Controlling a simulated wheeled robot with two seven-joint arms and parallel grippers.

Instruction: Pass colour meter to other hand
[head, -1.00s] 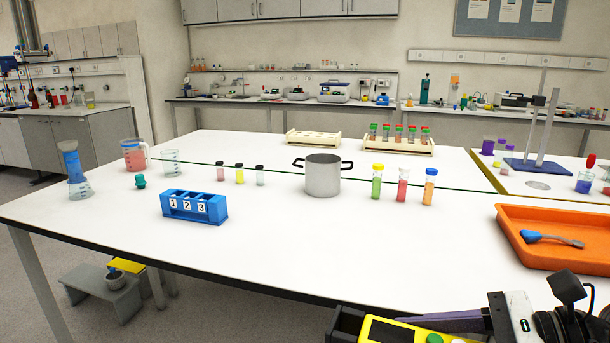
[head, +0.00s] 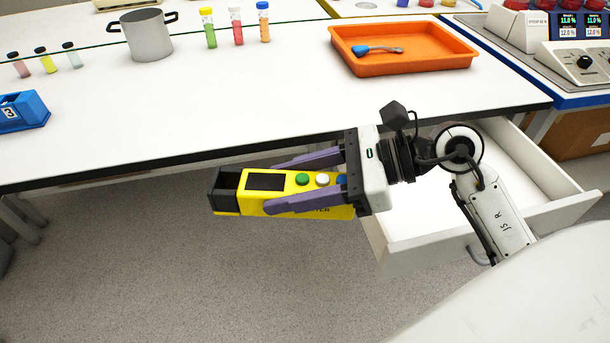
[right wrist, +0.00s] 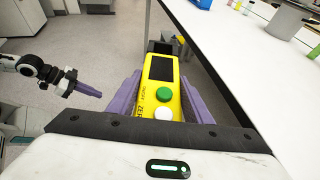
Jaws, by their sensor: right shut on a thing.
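The yellow colour meter (head: 278,181), with a dark screen, green and white buttons and a black end, is held in my right gripper (head: 304,180). The purple fingers are shut on its two long sides. The meter points left in the head view, above the floor in front of the bench. In the right wrist view the colour meter (right wrist: 161,84) lies between the fingers, its black end pointing away. My left gripper (right wrist: 88,89) shows at the left of the right wrist view, with purple fingers, apart from the meter. Its opening is unclear.
The white bench (head: 250,85) has its front edge just beyond the meter. An open drawer (head: 440,240) lies beneath and beside my right arm. An orange tray (head: 440,62) with a blue-handled tool, a pot (head: 148,40) and a blue rack (head: 22,110) stand on the bench.

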